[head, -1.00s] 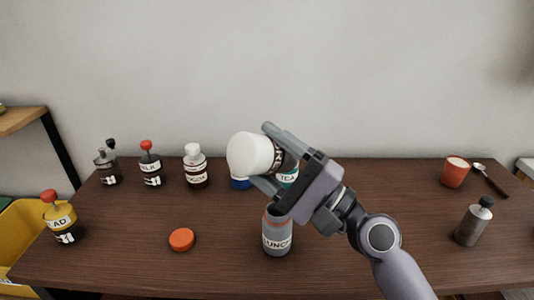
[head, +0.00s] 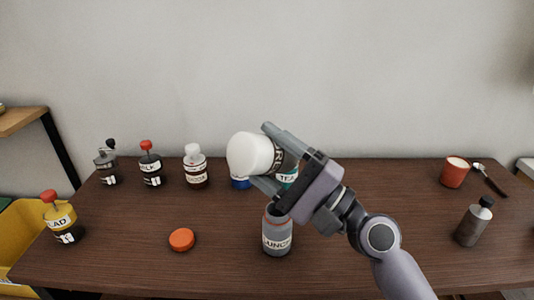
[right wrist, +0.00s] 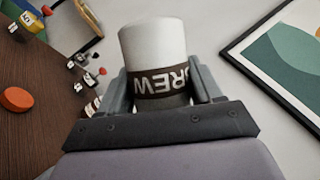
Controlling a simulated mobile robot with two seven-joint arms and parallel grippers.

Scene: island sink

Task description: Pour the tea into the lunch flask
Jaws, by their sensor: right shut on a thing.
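My right gripper (head: 268,154) is shut on a bottle with a white end (head: 250,154) and a dark label, held tilted in the air, its white end pointing left. In the right wrist view its label (right wrist: 163,82) reads BREW. The grey lunch flask (head: 277,240), labelled LUNCH, stands upright below the gripper, its orange-rimmed top partly hidden by the gripper. A teal container labelled TEA (head: 287,178) stands behind the gripper, mostly hidden. No stream of liquid shows. My left gripper is not in view.
An orange lid (head: 182,240) lies left of the flask. Several bottles stand at the back left, including COCOA (head: 196,172). A blue-and-white item (head: 241,183) is partly hidden. A red cup (head: 454,173), a spoon (head: 489,178) and a grey bottle (head: 474,222) are at right.

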